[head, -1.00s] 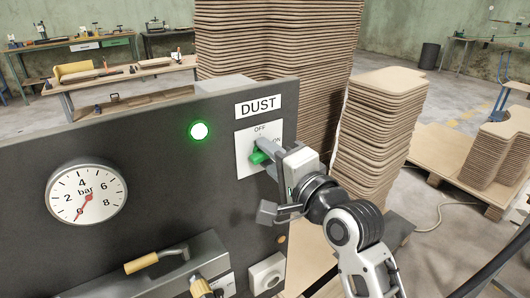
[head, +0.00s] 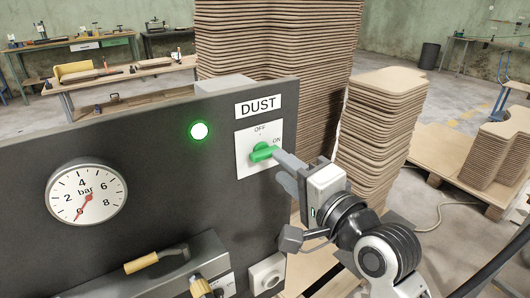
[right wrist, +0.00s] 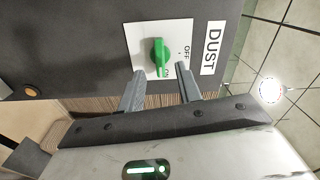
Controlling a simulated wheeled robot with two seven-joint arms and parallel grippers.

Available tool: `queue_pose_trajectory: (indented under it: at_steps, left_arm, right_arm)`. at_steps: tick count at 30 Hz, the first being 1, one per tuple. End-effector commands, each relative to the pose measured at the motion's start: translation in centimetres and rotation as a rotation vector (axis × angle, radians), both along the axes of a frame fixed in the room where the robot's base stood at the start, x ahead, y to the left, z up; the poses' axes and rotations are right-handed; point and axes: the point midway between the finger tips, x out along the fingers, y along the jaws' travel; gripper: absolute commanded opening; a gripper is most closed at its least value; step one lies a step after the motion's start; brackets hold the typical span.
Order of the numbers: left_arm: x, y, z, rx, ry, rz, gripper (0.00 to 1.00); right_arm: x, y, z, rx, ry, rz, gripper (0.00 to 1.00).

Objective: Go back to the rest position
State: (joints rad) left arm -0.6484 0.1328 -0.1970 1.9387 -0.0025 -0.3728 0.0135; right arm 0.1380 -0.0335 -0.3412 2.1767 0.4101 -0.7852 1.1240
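The green knob (head: 264,153) sits on a white plate (head: 246,164) marked OFF and ON, under the DUST label (head: 259,106). In the head view its handle points right, toward ON. My right gripper (head: 281,168) is just to the right of the knob, apart from it. In the right wrist view the green knob (right wrist: 160,56) lies ahead of the right gripper (right wrist: 160,72), whose two fingers stand apart with nothing between them. My left gripper is not in view.
The dark panel (head: 150,130) also bears a lit green lamp (head: 199,131), a bar gauge (head: 86,191) and a yellow-handled lever (head: 141,262). Tall stacks of curved boards (head: 275,50) and a shorter stack (head: 378,125) stand behind and right of my right arm.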

Motion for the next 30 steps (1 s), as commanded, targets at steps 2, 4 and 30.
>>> queue_pose_trajectory:
  at_steps: [2, 4, 30]
  left_arm:
    - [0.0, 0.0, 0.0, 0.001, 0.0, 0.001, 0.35]
    - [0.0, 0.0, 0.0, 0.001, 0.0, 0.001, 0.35]
    - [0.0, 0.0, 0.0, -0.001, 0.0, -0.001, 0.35]
  right_arm:
    - [-0.7, -0.5, -0.1, -0.001, 0.001, 0.0, 0.35]
    - [-1.1, -0.8, 0.0, 0.001, 0.001, 0.0, 0.35]
    - [-7.4, -9.1, -24.3, -0.846, 0.008, -0.092, 0.35]
